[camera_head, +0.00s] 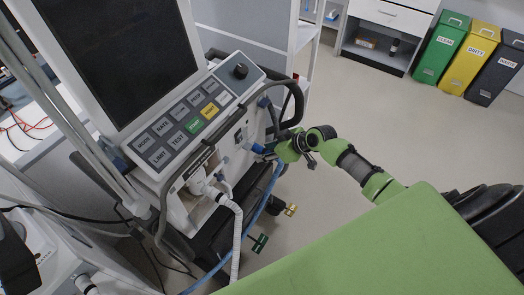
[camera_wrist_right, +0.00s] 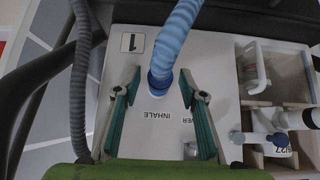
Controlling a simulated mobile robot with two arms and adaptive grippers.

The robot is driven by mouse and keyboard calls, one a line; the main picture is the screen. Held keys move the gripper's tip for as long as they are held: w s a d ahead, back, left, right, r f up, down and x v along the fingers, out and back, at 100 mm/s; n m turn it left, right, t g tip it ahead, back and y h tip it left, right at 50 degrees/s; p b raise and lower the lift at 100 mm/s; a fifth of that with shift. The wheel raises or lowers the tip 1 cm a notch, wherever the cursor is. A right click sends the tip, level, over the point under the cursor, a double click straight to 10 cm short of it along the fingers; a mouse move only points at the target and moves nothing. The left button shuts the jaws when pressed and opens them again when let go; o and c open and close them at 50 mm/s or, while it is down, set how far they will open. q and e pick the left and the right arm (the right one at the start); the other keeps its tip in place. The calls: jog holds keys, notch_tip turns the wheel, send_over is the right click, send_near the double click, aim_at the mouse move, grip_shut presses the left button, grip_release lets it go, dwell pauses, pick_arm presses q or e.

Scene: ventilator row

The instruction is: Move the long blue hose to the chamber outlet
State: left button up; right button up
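The long blue hose (camera_head: 266,193) hangs from the ventilator's side and runs down past its front. In the right wrist view its blue end cuff (camera_wrist_right: 159,84) sits at a port beside the printed word INHALE. My right gripper (camera_head: 276,151) is at that port; in the wrist view (camera_wrist_right: 160,92) its two fingers are spread, one on each side of the cuff, with visible gaps. The chamber outlet cannot be made out for certain. White fittings with a blue-grey connector (camera_wrist_right: 262,138) show at the right of the wrist view. My left gripper is not in view.
The ventilator (camera_head: 185,125) has a large dark screen above its buttons. A white corrugated hose (camera_head: 237,230) hangs near the blue one. A dark grey hose (camera_wrist_right: 80,90) runs left of the fingers. Bins (camera_head: 470,55) stand far off; the floor to the right is clear.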

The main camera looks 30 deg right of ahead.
grip_shut()
jog(key=shift+s+d+f, duration=0.1)
jog(key=shift+s, duration=0.1)
dwell(0.3)
jog(key=shift+s+d, duration=0.25)
jog(key=shift+s, duration=0.1)
jog(key=shift+s+d+p, duration=0.3)
jog(key=shift+s+d, duration=0.25)
jog(key=shift+s, duration=0.4)
jog(key=shift+s+d+p, duration=0.3)
jog(key=shift+s+d, duration=0.25)
jog(key=shift+s, duration=0.35)
